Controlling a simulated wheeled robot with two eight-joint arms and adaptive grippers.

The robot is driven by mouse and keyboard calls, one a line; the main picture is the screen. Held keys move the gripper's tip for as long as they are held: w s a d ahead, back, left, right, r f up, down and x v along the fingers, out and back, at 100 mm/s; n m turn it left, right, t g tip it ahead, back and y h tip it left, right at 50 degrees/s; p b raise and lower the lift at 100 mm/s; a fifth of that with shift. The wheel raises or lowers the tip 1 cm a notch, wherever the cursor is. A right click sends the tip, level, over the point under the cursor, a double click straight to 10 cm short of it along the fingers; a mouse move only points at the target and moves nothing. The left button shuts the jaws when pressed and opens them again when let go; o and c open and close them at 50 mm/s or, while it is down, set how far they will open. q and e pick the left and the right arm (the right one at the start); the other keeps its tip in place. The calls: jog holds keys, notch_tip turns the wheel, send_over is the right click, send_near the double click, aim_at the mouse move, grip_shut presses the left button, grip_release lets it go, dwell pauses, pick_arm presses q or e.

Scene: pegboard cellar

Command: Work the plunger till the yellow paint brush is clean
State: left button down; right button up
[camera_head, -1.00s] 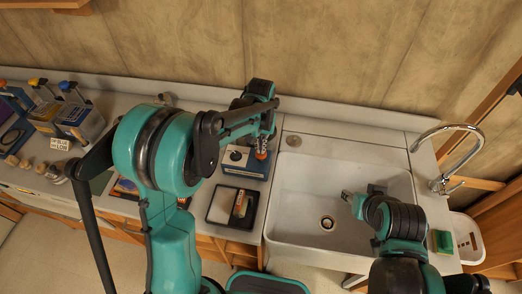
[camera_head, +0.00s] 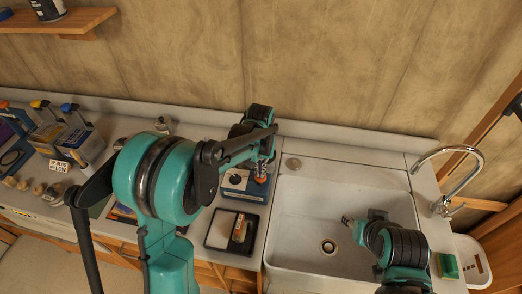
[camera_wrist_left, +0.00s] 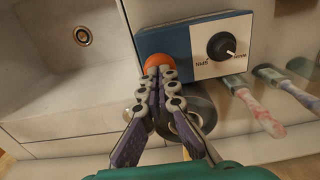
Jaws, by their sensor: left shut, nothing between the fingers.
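The plunger shows as an orange knob (camera_wrist_left: 156,63) on a blue device with a white dial panel (camera_wrist_left: 212,47). In the head view the orange knob (camera_head: 261,180) shows at the right side of the device (camera_head: 236,181). My left gripper (camera_wrist_left: 158,75) is shut and empty, its fingertips right at the knob; I cannot tell whether they touch it. A small yellow piece (camera_wrist_left: 186,154) shows behind the fingers, mostly hidden; I cannot tell whether it is the yellow paint brush. My right gripper (camera_head: 347,220) is over the sink; its jaws are too small to read.
Brushes with stained bristles (camera_wrist_left: 262,112) lie right of the device in the wrist view. A dark tray (camera_head: 209,241) sits in front of the device. The sink (camera_head: 300,230) and tap (camera_head: 470,152) are on the right.

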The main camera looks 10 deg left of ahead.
pick_arm(q)
jog(key=shift+f+b, duration=1.25)
jog(key=shift+f, duration=0.45)
jog(key=shift+r+p, duration=1.3)
jog(key=shift+r, duration=0.6)
jog(key=shift+f, duration=0.1)
jog(key=shift+f+b, duration=1.55)
jog(key=shift+f, duration=0.25)
jog(key=shift+r+p, duration=1.2)
jog(key=shift+r, duration=0.75)
notch_tip(320, 180, up, 6)
jog(key=p, duration=0.4)
